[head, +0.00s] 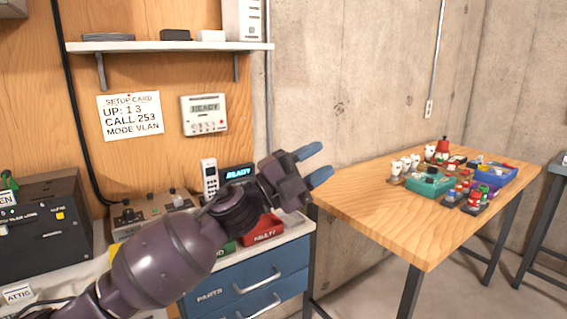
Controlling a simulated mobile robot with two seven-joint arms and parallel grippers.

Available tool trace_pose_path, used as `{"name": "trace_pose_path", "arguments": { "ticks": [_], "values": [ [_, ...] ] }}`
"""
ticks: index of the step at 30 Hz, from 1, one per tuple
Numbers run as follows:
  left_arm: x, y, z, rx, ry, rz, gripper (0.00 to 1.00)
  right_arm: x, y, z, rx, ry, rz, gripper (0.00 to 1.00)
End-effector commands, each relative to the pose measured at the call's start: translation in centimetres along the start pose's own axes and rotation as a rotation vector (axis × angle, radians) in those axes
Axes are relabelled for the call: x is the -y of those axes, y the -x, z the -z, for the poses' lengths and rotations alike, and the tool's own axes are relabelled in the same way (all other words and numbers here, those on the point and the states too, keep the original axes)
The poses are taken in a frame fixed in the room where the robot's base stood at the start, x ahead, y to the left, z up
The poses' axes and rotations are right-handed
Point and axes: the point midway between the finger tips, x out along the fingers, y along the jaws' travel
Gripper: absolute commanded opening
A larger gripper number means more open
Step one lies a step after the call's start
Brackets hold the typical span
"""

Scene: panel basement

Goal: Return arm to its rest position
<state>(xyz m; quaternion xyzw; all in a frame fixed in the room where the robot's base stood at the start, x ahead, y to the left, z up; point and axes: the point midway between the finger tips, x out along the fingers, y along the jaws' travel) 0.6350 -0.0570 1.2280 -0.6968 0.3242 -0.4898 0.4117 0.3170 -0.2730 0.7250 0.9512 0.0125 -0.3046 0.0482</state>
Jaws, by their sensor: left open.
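My left arm comes in from the lower left and crosses in front of the workbench. My left gripper (318,164) has two blue-tipped fingers held apart, with nothing between them. It is in the air before the concrete wall, to the left of the wooden table (420,231). My right gripper is not in the head view.
The wooden table carries a teal tray (428,186), a blue bin (500,176) and several small parts. On the workbench behind my arm are a red tray (262,233), a phone handset (209,178) and a black box (45,228). A shelf (170,46) hangs above.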

Motion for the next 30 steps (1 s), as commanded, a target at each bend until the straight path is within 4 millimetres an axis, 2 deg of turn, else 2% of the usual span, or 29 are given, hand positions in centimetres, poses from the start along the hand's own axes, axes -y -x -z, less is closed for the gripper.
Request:
{"name": "trace_pose_path", "arguments": {
  "ticks": [9,16,23,30],
  "values": [
    [-4.7,10.3,-5.2,0.416,0.296,0.171,0.4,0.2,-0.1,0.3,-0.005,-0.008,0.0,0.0],
    [-9.7,19.3,-7.0,0.69,0.506,0.223,0.4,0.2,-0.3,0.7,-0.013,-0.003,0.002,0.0],
    [-15.2,28.8,-6.3,0.929,0.714,0.265,0.4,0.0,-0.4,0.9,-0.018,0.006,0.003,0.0],
    [-20.4,38.7,-3.2,1.139,0.898,0.329,0.4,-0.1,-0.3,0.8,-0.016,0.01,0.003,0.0]
  ]
}}
